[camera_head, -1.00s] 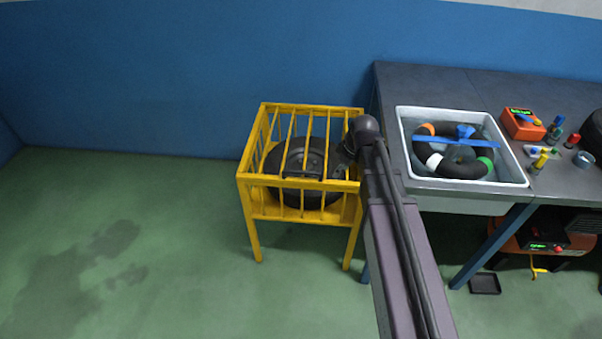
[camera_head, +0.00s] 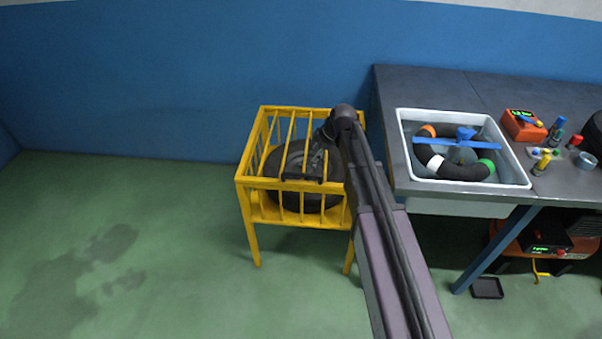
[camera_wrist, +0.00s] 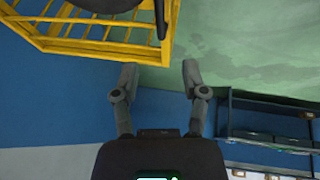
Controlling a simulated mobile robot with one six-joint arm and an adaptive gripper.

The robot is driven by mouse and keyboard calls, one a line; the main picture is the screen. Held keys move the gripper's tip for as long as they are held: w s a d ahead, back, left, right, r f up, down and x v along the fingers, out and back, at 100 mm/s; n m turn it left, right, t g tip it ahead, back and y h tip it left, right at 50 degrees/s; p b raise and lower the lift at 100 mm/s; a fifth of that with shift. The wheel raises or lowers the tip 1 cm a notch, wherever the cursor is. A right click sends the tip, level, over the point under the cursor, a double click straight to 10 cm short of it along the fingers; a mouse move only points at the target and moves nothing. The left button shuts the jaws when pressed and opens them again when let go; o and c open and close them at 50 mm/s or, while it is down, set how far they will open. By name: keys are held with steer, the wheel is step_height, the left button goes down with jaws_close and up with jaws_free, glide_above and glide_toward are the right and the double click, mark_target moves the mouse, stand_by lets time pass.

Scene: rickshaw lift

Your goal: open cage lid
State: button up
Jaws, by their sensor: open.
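The yellow barred cage (camera_head: 258,186) stands on the floor left of the workbench, and its barred lid looks closed. A black tyre (camera_head: 270,172) lies inside. A dark bar that looks like a handle (camera_head: 302,179) sits at the lid's front edge. My gripper (camera_head: 312,164) is at the cage top, close to this bar; its fingers are hard to make out there. In the wrist view my gripper (camera_wrist: 158,76) is open with nothing between its fingers. The cage (camera_wrist: 95,46) lies beyond the fingertips, at the upper left, and no contact shows.
The workbench (camera_head: 450,90) on the right holds a white water basin (camera_head: 412,180) with a ring-shaped tube in it. An orange device (camera_head: 520,126) and small bottles stand beside it. The green floor (camera_head: 160,270) left of the cage is clear. The blue wall (camera_head: 180,80) is behind.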

mark_target(301, 174)
steer(key=shift+f, duration=0.2)
steer(key=b+x, duration=1.2)
steer(key=x, duration=0.1)
steer(key=shift+w+a+f, duration=0.1)
steer(key=shift+a+f, duration=0.05)
steer(key=shift+a, duration=0.05)
stand_by(0.4)
stand_by(0.3)
jaws_close()
